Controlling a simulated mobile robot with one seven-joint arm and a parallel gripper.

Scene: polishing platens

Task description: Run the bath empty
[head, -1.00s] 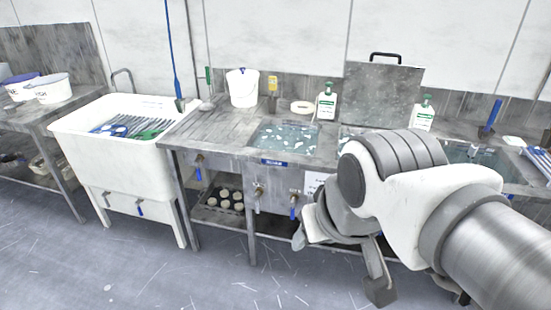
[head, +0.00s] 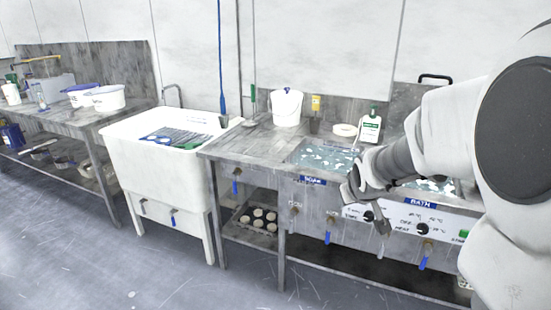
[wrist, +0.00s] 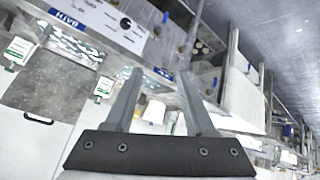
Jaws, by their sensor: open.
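The bath, under a blue BATH label (head: 420,203), is a sunken steel basin on the right of the bench. Its water (head: 437,187) shows with pale patches, and my arm hides part of it. Below the label are a dial (head: 422,229) and a tap with a blue handle (head: 425,258).
Another water-filled basin (head: 325,157) is left of the bath, with blue-handled taps (head: 328,236) below. A white sink (head: 160,165) stands further left. A white bucket (head: 287,108) and bottle (head: 370,128) are behind the basins. The floor in front is clear.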

